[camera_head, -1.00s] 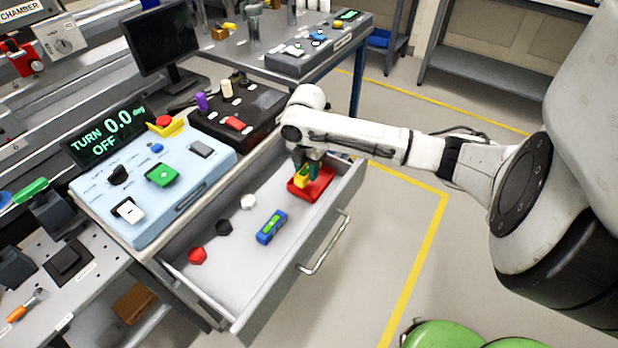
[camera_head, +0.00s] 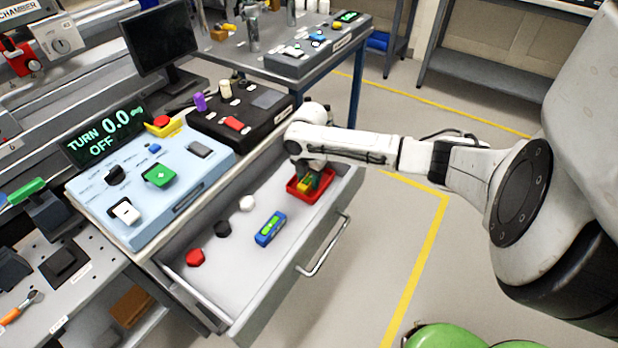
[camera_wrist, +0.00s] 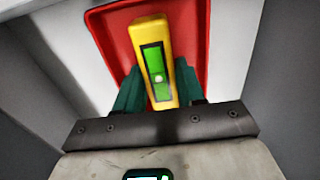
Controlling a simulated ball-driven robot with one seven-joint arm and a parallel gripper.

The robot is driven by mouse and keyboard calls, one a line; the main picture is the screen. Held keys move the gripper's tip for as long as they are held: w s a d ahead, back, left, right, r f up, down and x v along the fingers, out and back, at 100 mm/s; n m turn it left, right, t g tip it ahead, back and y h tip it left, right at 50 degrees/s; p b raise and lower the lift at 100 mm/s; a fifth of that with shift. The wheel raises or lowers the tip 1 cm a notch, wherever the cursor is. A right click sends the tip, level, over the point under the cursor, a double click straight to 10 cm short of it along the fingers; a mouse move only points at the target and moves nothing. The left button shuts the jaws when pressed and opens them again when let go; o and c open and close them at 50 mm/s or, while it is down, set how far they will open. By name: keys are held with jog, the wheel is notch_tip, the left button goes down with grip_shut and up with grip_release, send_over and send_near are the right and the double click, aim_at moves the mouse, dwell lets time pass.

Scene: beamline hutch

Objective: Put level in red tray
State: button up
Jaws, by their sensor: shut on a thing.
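A yellow level (camera_head: 304,186) with a green vial is held at the red tray (camera_head: 312,199), at the far end of the open drawer. In the wrist view the yellow level (camera_wrist: 151,38) stands between the green fingers of my gripper (camera_wrist: 159,88), slightly tilted, with the red tray (camera_wrist: 201,38) behind it. In the head view my gripper (camera_head: 315,179) is shut on the level, low over or inside the tray. I cannot tell whether the level touches the tray floor. A blue level (camera_head: 270,228) with a green vial lies in the middle of the drawer.
The grey drawer (camera_head: 215,275) also holds a red piece (camera_head: 195,257), a black piece (camera_head: 222,228) and a white piece (camera_head: 247,203). Its walls stand close around the tray. A light blue control panel (camera_head: 130,190) and a black box (camera_head: 215,125) stand beside it.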

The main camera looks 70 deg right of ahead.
aim_at(309, 178)
jog(key=o, duration=1.1)
jog(key=shift+o, duration=0.2)
notch_tip(309, 178, up, 12)
jog(key=p, duration=0.1)
jog(key=shift+r+p, duration=0.15)
jog(key=shift+p, duration=0.2)
